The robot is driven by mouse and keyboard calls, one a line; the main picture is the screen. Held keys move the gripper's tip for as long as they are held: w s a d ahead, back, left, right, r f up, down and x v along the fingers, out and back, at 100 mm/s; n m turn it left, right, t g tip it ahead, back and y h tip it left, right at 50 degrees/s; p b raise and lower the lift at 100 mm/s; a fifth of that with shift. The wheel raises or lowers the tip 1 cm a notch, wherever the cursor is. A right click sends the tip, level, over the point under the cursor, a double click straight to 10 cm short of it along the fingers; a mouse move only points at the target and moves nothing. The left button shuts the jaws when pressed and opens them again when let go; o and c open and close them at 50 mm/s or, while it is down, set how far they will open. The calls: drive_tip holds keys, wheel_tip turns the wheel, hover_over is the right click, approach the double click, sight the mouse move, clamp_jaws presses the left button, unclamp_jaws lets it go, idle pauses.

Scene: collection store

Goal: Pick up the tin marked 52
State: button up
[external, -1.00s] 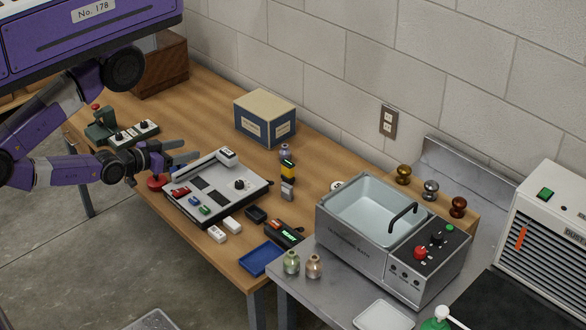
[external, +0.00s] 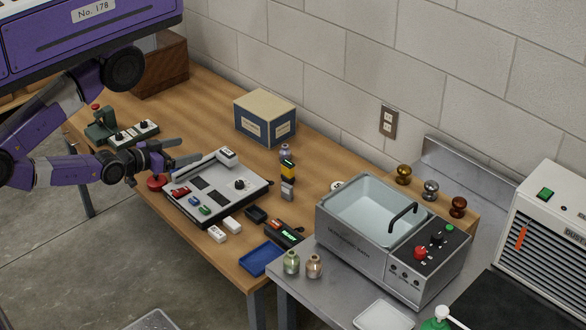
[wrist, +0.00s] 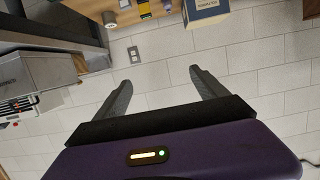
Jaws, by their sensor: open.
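A small round tin with a pale top (external: 337,186) stands on the wooden bench, partly hidden behind the ultrasonic bath. A round tin-like thing with a pale face (wrist: 109,19) shows at the top of the wrist view, probably the same one. I cannot read a 52 on it in either view. My gripper (external: 189,152) is open and empty, above the left end of the grey control box and well to the left of the tin. Its two spread fingers (wrist: 160,77) show in the wrist view with only wall between them.
The grey control box (external: 240,198) lies below my gripper. A blue and cream box (external: 265,131) stands by the wall. A small bottle (external: 285,151) and a yellow-black device (external: 288,172) stand between. The ultrasonic bath (external: 345,237) blocks the tin's near side. A blue tray (external: 262,260) lies in front.

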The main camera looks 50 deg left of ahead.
drive_tip(key=m+h+b, duration=0.4)
drive_tip(key=h+b, duration=0.2)
drive_tip(key=b, duration=0.8)
hover_over(334, 188)
drive_tip(key=s+a, duration=0.1)
wheel_tip(334, 188, down, 20)
drive_tip(key=shift+g+y, duration=0.4)
drive_tip(key=shift+g, duration=0.5)
drive_tip(key=f, duration=0.2)
drive_tip(key=s+f, duration=0.1)
drive_tip(key=f, duration=0.1)
drive_tip(key=shift+s+a+f, duration=0.1)
drive_tip(key=shift+s, duration=0.05)
drive_tip(key=shift+f, duration=0.15)
drive_tip(key=shift+r+p+x, duration=0.2)
drive_tip(key=shift+p+x, duration=0.15)
drive_tip(key=shift+x, duration=3.45)
